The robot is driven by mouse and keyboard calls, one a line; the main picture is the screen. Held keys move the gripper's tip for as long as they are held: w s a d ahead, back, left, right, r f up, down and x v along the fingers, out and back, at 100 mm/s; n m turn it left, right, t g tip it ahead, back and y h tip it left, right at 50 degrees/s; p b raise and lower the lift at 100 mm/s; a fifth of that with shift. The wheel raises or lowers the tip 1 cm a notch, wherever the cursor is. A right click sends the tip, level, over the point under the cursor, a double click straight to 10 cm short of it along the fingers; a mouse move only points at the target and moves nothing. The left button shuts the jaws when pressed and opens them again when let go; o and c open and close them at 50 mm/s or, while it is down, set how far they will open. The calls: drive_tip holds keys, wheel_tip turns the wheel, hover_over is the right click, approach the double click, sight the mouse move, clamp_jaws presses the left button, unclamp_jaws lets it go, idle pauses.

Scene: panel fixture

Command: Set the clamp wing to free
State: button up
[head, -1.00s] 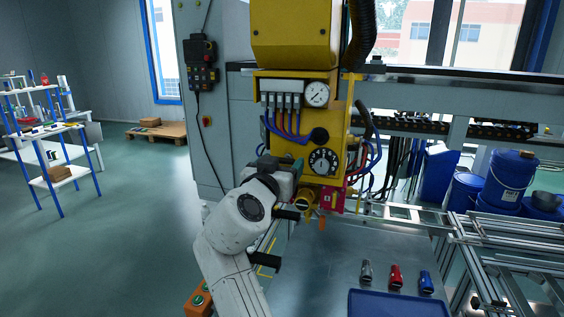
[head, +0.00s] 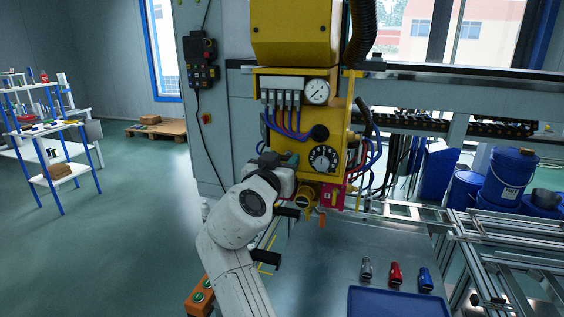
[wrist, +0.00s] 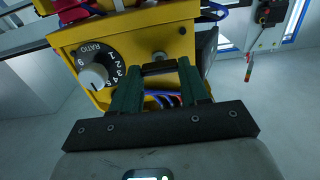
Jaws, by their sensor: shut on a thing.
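In the wrist view, the two dark green fingers of my gripper (wrist: 160,84) reach up to the lower part of a yellow panel. A short black bar, which looks like the clamp wing (wrist: 159,68), lies crosswise between the fingertips, and my gripper is shut on it. Its marks and exact setting cannot be read. In the head view, my gripper (head: 289,165) is at the lower left of the yellow panel (head: 335,119). The wing is hidden there behind my gripper and arm.
A ratio dial with a pale knob (wrist: 95,76) sits left of the fingers in the wrist view. A gauge (head: 316,91) and blue hoses are above in the head view. Grey, red and blue cylinders and a blue tray (head: 398,303) are on the bench below.

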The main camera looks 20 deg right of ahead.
drive_tip(key=shift+n, duration=0.4)
drive_tip(key=n+p, duration=0.1)
drive_tip(key=n, duration=0.3)
drive_tip(key=n+p, duration=0.1)
drive_tip(key=n, duration=0.3)
drive_tip(key=shift+a+n+p, duration=0.1)
drive_tip(key=shift+n+p, duration=0.2)
drive_tip(key=shift+p, duration=0.05)
drive_tip(key=n+p, duration=0.2)
drive_tip(key=n, duration=0.2)
drive_tip(key=shift+w+p, duration=0.1)
drive_tip(key=shift+p, duration=0.2)
drive_tip(key=shift+f+n+p, duration=0.2)
drive_tip(key=shift+n+p, duration=1)
drive_tip(key=shift+n, duration=1)
drive_tip(key=shift+a, duration=0.1)
drive_tip(key=shift+f, duration=0.1)
drive_tip(key=o, duration=1.1)
drive_tip(key=shift+c, duration=0.2)
